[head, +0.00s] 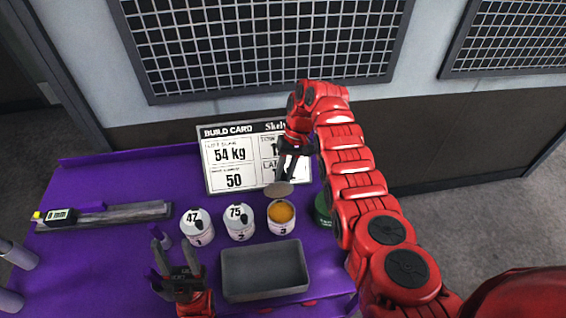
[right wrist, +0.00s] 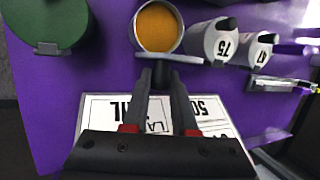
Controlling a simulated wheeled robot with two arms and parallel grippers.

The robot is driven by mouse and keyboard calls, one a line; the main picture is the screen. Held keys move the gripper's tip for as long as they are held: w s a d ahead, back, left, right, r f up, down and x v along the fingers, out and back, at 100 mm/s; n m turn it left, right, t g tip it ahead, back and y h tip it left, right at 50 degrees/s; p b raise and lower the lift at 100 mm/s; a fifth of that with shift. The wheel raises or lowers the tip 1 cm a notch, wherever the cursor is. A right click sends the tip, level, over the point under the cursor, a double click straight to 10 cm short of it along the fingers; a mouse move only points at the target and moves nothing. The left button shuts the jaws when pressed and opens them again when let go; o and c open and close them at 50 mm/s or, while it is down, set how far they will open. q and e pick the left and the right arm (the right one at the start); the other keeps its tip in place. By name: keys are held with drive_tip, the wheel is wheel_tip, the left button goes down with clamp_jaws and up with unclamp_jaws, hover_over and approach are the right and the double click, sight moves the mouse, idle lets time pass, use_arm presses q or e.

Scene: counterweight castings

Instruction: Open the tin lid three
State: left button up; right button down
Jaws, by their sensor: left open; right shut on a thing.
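Tin three (head: 282,219) is a white tin with its top open, showing orange-yellow contents; the opening also shows in the right wrist view (right wrist: 158,27). Its grey lid (head: 278,190) stands tilted up at the tin's back side and is seen nearly edge-on in the right wrist view (right wrist: 180,59). My right gripper (head: 288,178) is shut on the lid, at the knob side; the knob is mostly hidden between the fingertips (right wrist: 167,70). My left gripper (head: 174,262) is open and empty, in front of tin one, left of the grey tray.
Tin one (head: 197,229), marked 47, and tin two (head: 239,223), marked 75, stand lidded to the left. A grey tray (head: 264,293) lies in front. A green round container (head: 323,211) is right, partly behind my arm. A build card (head: 231,160) stands behind.

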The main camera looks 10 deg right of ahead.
drive_tip(key=shift+s+f+g, duration=0.25)
drive_tip(key=shift+f+g, duration=0.05)
drive_tip(key=shift+f, duration=0.1)
drive_tip(key=c, duration=1.1)
unclamp_jaws()
drive_tip(key=o, duration=0.4)
drive_tip(key=shift+w+r, duration=0.1)
drive_tip(key=shift+r, duration=0.1)
drive_tip(key=shift+r, duration=0.15)
